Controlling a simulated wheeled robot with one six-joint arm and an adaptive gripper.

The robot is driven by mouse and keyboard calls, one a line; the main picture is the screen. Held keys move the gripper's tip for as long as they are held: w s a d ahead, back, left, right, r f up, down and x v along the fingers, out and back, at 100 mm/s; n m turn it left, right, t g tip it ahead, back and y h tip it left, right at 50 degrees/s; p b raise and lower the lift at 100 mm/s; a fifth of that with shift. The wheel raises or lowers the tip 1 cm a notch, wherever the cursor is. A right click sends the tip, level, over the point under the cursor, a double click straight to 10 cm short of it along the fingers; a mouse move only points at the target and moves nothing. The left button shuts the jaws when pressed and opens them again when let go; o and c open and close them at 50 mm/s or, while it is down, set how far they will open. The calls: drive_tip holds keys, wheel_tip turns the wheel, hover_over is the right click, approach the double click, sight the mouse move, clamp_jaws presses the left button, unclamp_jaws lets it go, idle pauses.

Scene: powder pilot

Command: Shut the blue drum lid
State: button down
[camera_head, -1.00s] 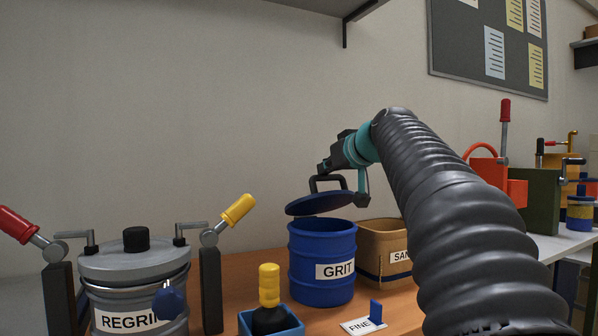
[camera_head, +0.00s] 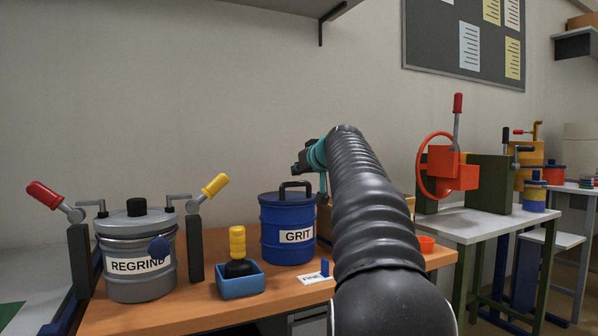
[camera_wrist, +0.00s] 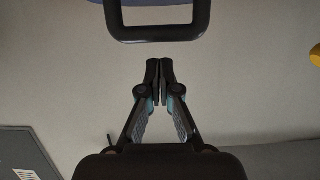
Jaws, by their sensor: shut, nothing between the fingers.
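The blue drum (camera_head: 282,242) labelled GRIT stands on the orange-brown bench in the head view. Its blue lid (camera_head: 272,198) lies flat across the drum's mouth, with no gap that I can see, and its dark loop handle (camera_head: 297,184) stands up. My gripper (camera_head: 296,170) is just above the handle in the head view, apart from it as far as I can tell. In the wrist view my gripper (camera_wrist: 160,68) is shut and empty, with the handle (camera_wrist: 158,40) and a blue strip of lid (camera_wrist: 152,3) beyond the fingertips.
A grey REGRIND drum (camera_head: 140,284) with red and yellow clamp levers stands left. A blue tray (camera_head: 240,286) with a yellow-handled tool and a FINE card (camera_head: 312,279) lie in front. A brown bin (camera_head: 324,222) is partly behind my arm. An orange press (camera_head: 448,168) stands right.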

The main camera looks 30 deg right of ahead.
drive_tip(key=s+f+b, duration=0.2)
drive_tip(key=s, duration=0.7)
drive_tip(key=shift+s+f, duration=0.2)
drive_tip(key=shift+f, duration=0.1)
drive_tip(key=shift+a, duration=0.1)
